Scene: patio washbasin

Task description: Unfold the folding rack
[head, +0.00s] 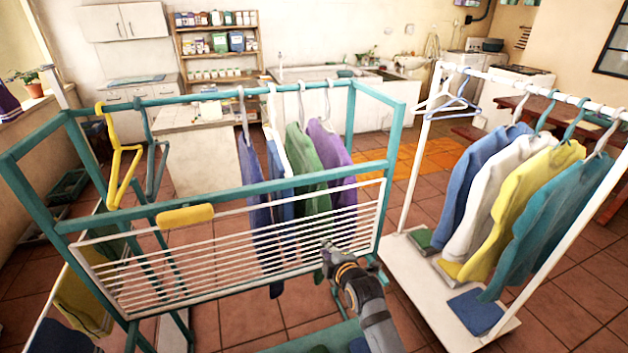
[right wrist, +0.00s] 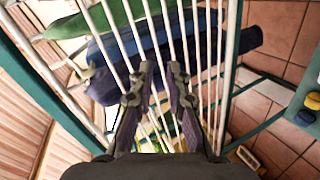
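The folding rack (head: 130,294) is a white panel of thin parallel bars on the front of a teal frame (head: 250,201). It hangs sloping below the frame's front rail, with a yellow handle pad (head: 186,217) near its upper left edge. My right gripper (head: 328,250) is at the panel's lower right part. In the right wrist view, the right gripper's fingers (right wrist: 162,70) stand apart close to the white bars (right wrist: 197,45), with a gap between the tips. Whether they touch a bar is unclear. My left gripper is not in view.
Blue, green and purple clothes (head: 336,165) hang behind the panel. A yellow hanger (head: 120,165) is on the left. A white clothes rail (head: 411,177) with several garments stands right. Some tiled floor (head: 250,315) shows below. A washbasin counter (head: 350,115) is behind.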

